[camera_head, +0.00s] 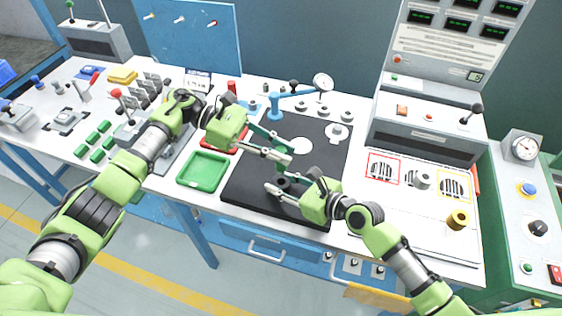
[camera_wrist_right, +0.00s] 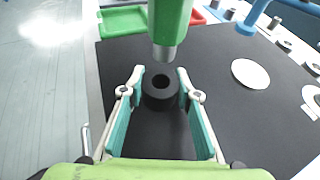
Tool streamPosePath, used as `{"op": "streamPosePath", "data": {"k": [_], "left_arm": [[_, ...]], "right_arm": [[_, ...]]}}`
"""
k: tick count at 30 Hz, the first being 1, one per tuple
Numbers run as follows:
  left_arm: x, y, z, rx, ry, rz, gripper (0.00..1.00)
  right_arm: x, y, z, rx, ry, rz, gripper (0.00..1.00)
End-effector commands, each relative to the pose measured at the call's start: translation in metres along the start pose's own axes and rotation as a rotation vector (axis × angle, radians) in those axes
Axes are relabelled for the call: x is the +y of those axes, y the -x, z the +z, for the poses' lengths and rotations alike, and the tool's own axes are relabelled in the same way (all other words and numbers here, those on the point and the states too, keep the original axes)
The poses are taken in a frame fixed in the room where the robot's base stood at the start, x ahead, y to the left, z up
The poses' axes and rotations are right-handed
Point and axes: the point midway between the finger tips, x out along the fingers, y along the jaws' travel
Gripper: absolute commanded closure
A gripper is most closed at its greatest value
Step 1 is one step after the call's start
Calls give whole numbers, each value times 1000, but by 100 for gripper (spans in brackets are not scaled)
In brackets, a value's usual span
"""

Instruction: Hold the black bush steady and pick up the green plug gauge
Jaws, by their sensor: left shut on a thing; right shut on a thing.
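The black bush (camera_wrist_right: 160,95) stands on the black mat between the fingertips of my right gripper (camera_wrist_right: 160,80), which is shut on it. In the head view, the bush (camera_head: 283,183) is partly hidden by that gripper (camera_head: 279,182). The green plug gauge (camera_wrist_right: 172,20) is upright above the bush in the right wrist view. Its grey metal end (camera_wrist_right: 164,52) points down near the bush's hole, with a small apparent gap. My left gripper (camera_head: 286,155) is shut on the gauge just above and behind the right gripper. Its fingers largely hide the gauge in the head view.
A green tray (camera_head: 203,171) lies left of the mat. A brass-coloured cylinder (camera_head: 458,219) stands at the right.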

Motion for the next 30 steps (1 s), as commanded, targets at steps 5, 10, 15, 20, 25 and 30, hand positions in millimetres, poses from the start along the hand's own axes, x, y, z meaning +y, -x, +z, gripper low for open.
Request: {"op": "streamPosePath", "data": {"k": [5, 10, 15, 20, 25, 30], "left_arm": [[0, 9, 29, 0, -2, 1, 100], [0, 12, 41, 0, 0, 0, 100], [0, 13, 42, -1, 0, 0, 100], [0, 12, 42, -1, 0, 0, 100], [0, 12, 42, -1, 0, 0, 100], [0, 12, 41, -1, 0, 0, 100]], "right_arm": [[0, 0, -1, 2, 0, 0, 99], [0, 0, -1, 2, 0, 0, 99], [0, 0, -1, 2, 0, 0, 99], [0, 0, -1, 2, 0, 0, 51], [0, 0, -1, 1, 0, 0, 51], [0, 1, 0, 1, 0, 0, 51]]}}
